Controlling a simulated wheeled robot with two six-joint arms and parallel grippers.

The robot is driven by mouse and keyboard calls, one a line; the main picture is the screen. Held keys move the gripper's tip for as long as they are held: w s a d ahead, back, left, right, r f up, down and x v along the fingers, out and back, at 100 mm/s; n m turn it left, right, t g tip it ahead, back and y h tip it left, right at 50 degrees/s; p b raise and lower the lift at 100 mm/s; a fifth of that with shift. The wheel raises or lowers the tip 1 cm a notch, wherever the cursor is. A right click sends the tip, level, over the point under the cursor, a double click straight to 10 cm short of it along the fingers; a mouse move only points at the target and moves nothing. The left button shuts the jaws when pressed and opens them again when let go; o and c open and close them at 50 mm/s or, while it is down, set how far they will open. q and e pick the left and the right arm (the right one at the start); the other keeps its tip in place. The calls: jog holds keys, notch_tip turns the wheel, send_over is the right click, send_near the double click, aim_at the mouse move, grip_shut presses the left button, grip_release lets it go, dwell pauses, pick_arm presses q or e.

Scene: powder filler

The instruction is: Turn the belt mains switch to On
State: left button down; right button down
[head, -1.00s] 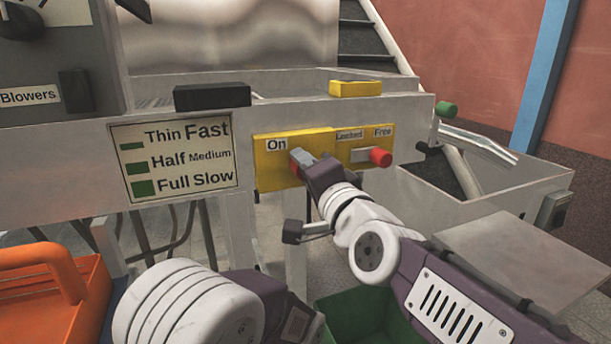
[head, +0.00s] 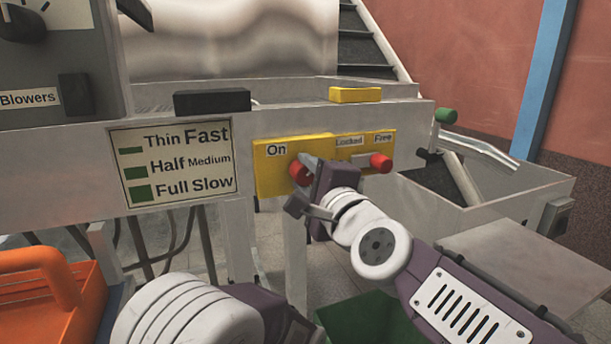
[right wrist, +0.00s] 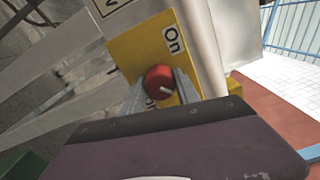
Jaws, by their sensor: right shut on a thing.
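The yellow switch panel (head: 272,180) on the machine's front beam carries a red round knob (head: 301,170) below an "On" label (head: 277,149). My right gripper (head: 306,167) is at this knob, with its fingers on either side of it. In the right wrist view the red knob (right wrist: 158,82) sits between the two grey fingers (right wrist: 160,92). A short white mark shows on the knob's face, on the side away from the "On" label (right wrist: 173,40). A second label beneath the knob is mostly hidden. My left gripper is out of view.
A second red knob (head: 380,161) sits just right, under "Locked" and "Free" labels. A black block (head: 212,101) and a yellow block (head: 355,95) are on the beam above. An orange handled container (head: 45,290) stands at lower left, a green bin (head: 365,320) below my arm.

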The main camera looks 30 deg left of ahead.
dwell(0.4)
jog(key=c, duration=0.9)
grip_release()
jog(key=shift+s+d, duration=0.3)
jog(key=shift+d, duration=0.05)
jog(key=v, duration=0.8)
jog(key=shift+s, duration=0.1)
